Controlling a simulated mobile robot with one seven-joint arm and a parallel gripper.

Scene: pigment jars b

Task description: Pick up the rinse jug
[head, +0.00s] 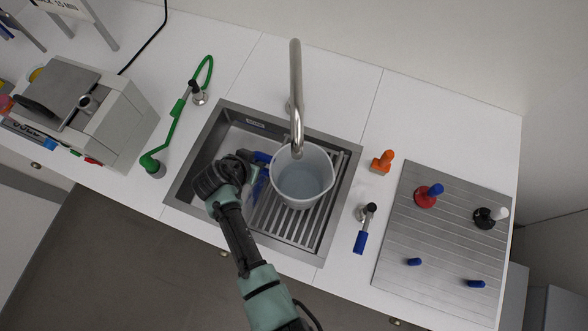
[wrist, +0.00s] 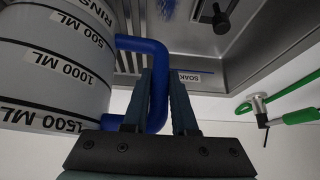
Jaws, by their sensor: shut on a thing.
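The rinse jug (head: 301,180) is a pale grey-white open jug, upright over the slatted grid in the sink, below the tap's spout. In the wrist view its side (wrist: 50,75) fills the left, with black volume marks and part of a "RINS" label. Its blue handle (wrist: 157,62) runs between the two fingers of my gripper (wrist: 162,78). My gripper (head: 246,166) is shut on this handle, at the jug's left in the head view; my wrist hides much of the fingers there. I cannot tell whether the jug's base touches the grid.
The steel sink (head: 337,222) surrounds the jug, and the tap (head: 296,95) arches above it. A green hose fitting (head: 177,110) stands left, a blue-handled valve (head: 362,235) and an orange object (head: 382,162) right. A grooved board (head: 430,285) holds several coloured knobs or stoppers.

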